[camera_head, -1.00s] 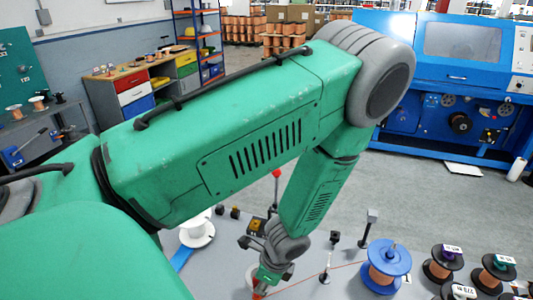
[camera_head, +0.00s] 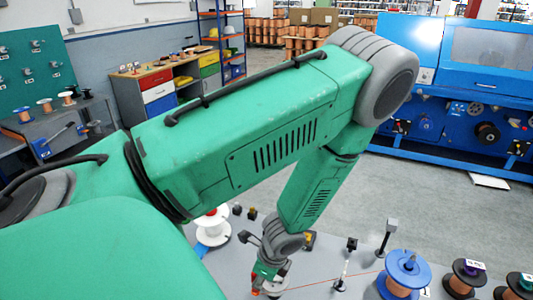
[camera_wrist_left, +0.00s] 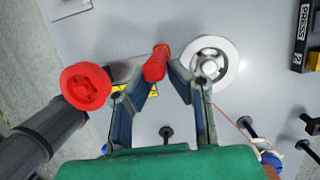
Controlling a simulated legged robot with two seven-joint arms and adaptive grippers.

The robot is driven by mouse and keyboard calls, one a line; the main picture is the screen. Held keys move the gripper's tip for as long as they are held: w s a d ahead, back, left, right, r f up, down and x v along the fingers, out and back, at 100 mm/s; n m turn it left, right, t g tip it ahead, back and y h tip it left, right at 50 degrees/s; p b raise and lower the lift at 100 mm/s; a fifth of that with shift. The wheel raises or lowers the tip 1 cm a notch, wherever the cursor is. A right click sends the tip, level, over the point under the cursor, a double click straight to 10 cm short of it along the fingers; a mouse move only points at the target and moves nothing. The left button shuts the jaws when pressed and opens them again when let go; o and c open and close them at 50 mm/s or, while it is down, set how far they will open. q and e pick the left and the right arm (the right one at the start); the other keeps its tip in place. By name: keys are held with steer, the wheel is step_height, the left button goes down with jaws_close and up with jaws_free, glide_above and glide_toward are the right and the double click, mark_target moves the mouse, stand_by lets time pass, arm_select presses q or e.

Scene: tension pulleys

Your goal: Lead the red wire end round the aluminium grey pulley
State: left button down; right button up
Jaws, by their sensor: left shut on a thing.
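My left gripper (camera_wrist_left: 160,75) is shut on the red wire end (camera_wrist_left: 156,62), a red sleeve that sticks out between its fingertips. In the head view the gripper (camera_head: 266,283) is low in the picture, just above the bench. The aluminium grey pulley (camera_wrist_left: 210,60), a pale disc with a round hub, is close to the right of the fingertips in the left wrist view. The thin red wire (camera_head: 335,282) runs right from the gripper towards the blue spool (camera_head: 404,271). I cannot tell whether it touches the pulley. My right gripper is not in view.
A red pulley (camera_wrist_left: 87,87) stands left of the gripper in the left wrist view. A white spool (camera_head: 212,234) stands on the bench left of my forearm. Dark posts (camera_head: 386,238) and dark-flanged spools (camera_head: 466,277) stand on the right.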

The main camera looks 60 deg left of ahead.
arm_select(q)
steer(key=shift+a, duration=0.1)
steer(key=shift+w+a, duration=0.15)
steer(key=shift+a, duration=1.2)
